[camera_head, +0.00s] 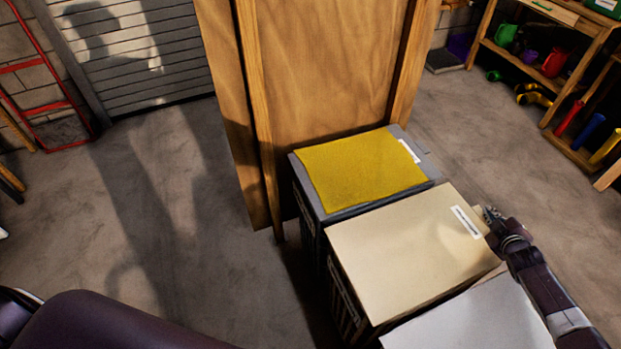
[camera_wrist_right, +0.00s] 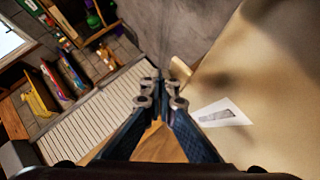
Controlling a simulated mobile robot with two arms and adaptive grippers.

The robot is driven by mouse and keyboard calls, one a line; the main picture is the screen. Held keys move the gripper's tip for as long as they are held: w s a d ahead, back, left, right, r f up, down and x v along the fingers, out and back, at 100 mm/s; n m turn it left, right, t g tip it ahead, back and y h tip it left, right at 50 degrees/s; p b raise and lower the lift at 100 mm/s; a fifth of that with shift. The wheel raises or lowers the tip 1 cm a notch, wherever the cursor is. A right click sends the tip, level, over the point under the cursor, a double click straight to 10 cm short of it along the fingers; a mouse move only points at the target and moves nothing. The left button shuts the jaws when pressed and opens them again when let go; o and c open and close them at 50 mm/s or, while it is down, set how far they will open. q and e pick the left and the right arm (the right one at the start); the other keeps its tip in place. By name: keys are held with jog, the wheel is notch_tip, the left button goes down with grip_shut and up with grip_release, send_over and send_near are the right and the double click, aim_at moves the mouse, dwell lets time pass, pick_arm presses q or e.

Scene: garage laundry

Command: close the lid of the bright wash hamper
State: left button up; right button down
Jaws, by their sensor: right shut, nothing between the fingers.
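Three hampers stand in a row in the head view. The middle one has a cream lid (camera_head: 405,250) with a white label; it lies flat over its dark body. The near one has a pale grey-white lid (camera_head: 475,325), partly cut off by the frame. The far one has a grey lid (camera_head: 425,155) under a yellow cloth. I cannot read which label says bright wash. My right gripper (camera_head: 489,214) is shut and empty at the right edge of the cream lid. In the wrist view its fingertips (camera_wrist_right: 160,88) are beside the cream surface (camera_wrist_right: 275,85). My left gripper is out of view.
A wooden panel (camera_head: 320,80) stands behind the far hamper. A wooden shelf (camera_head: 550,75) with coloured items is at the back right. A red metal frame (camera_head: 45,65) is at the left. The concrete floor (camera_head: 170,200) left of the hampers is clear.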

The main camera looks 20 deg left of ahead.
jog(key=shift+s+f, duration=0.2)
jog(key=shift+f, duration=0.2)
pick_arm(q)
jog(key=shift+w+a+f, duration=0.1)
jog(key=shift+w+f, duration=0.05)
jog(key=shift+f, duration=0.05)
pick_arm(e)
jog(key=shift+f, duration=0.1)
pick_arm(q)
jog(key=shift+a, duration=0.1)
pick_arm(e)
jog(key=shift+s+f, duration=0.25)
jog(key=shift+s, duration=0.2)
jog(key=v, duration=0.4)
jog(key=r+v, duration=0.1)
jog(key=v, duration=0.6)
jog(key=shift+r, duration=0.4)
jog(key=shift+w, duration=0.2)
